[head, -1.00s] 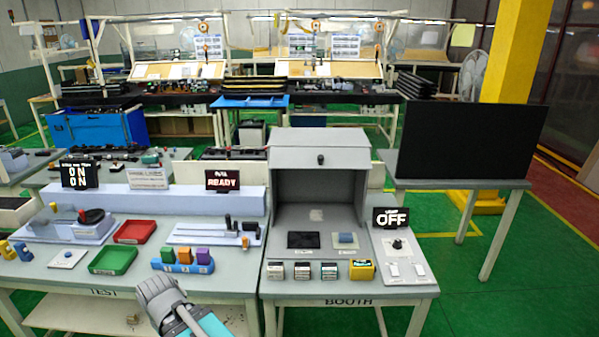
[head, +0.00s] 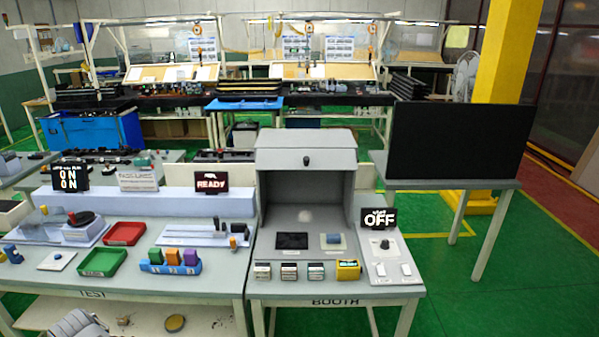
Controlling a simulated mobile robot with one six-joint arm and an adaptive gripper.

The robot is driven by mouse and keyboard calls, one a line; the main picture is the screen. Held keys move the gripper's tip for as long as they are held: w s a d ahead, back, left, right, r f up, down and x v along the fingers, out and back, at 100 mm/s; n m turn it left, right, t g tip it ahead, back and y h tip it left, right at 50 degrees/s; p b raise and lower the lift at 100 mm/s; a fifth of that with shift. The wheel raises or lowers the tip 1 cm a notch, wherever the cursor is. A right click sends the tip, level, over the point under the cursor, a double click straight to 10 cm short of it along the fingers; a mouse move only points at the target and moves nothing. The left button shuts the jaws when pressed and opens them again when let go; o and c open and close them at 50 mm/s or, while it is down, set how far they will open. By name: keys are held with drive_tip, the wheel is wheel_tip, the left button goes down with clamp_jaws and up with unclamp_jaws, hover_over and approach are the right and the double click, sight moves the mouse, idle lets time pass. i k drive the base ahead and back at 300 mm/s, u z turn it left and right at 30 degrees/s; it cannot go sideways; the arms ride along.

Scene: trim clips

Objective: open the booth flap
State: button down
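The grey booth (head: 352,205) stands on the right-hand table marked BOOTH. A grey front panel, which looks like its flap (head: 280,162), spans the top of its front and carries a dark round knob (head: 307,160). Below this panel the front is open, and the inside floor shows a black pad and a small blue block. My gripper (head: 80,325) is at the bottom left, low in front of the TEST table and far from the knob. The frame cuts it off, so its fingers cannot be made out.
An OFF display (head: 378,219) with a knob and switches stands right of the booth. Several small boxes (head: 289,271) line the booth table's front edge. The TEST table (head: 215,277) holds trays (head: 103,262) and coloured blocks. A black screen (head: 460,143) stands at right.

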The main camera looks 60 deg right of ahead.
sight(267, 159)
drive_tip(key=z, duration=0.1)
drive_tip(key=k, duration=0.95)
drive_tip(key=z, duration=1.95)
drive_tip(key=i, duration=0.65)
drive_tip(key=z, duration=0.05)
